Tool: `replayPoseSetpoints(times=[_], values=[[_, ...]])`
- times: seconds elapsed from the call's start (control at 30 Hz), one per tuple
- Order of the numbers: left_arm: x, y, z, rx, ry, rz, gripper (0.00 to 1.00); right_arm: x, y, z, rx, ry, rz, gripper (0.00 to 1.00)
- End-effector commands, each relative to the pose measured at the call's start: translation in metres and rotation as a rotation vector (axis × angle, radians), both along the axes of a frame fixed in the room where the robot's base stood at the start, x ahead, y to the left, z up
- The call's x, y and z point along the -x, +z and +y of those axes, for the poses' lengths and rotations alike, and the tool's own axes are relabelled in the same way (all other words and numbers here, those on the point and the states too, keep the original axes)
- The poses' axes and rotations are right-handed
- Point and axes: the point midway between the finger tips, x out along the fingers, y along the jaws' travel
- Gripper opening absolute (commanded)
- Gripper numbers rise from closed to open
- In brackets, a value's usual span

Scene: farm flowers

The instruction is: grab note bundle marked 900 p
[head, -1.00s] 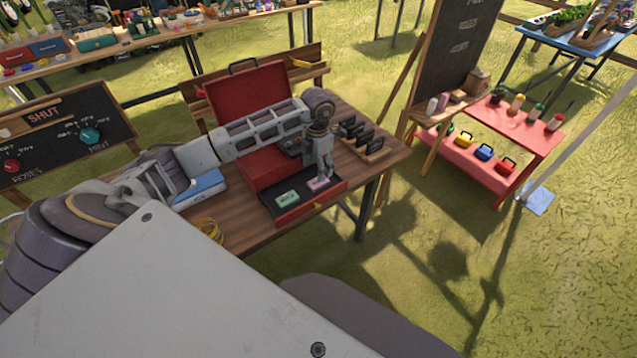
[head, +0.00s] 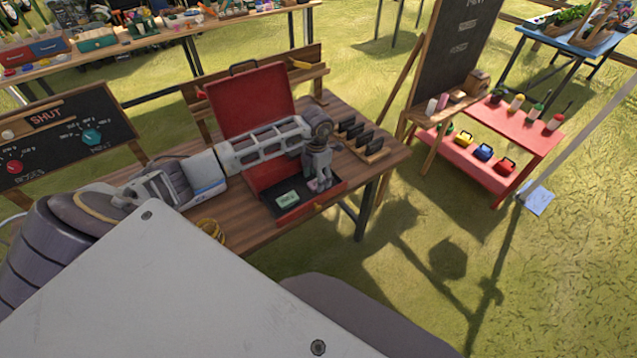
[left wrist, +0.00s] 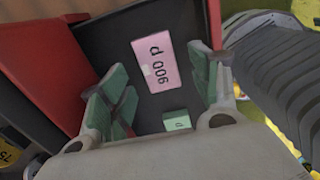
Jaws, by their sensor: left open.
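The pink note bundle marked 900 p (left wrist: 161,64) lies flat in the black-lined tray of the red cash box (head: 296,213). In the left wrist view it shows between and just beyond the fingers of my open left gripper (left wrist: 160,95), whose pads are green. In the head view my left gripper (head: 319,186) points down over the right part of the tray and mostly covers the pink bundle (head: 314,185). I cannot tell whether the fingers touch it. A green note bundle (head: 287,199) lies to its left in the tray. My right gripper is not in view.
The box's red lid (head: 250,98) stands open behind the tray on the wooden table (head: 248,233). A rack of black items (head: 362,140) is at right, a yellow coil (head: 211,229) at left. Chalkboards and a red stand (head: 520,120) are farther off.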

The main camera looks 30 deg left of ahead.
Motion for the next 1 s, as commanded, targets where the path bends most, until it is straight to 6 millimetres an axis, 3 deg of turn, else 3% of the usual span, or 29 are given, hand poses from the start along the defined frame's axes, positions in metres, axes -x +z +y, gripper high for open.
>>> replayPoseSetpoints(times=[0.2,0.7,1.0], values=[[0.000,-0.018,0.000,0.001,0.001,0.000,0.62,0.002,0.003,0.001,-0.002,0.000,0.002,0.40],[0.000,-0.020,0.000,0.000,0.000,-0.001,0.62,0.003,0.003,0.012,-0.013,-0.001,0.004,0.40],[0.000,-0.019,0.000,0.000,0.000,-0.001,0.25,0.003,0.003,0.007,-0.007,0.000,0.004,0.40]])
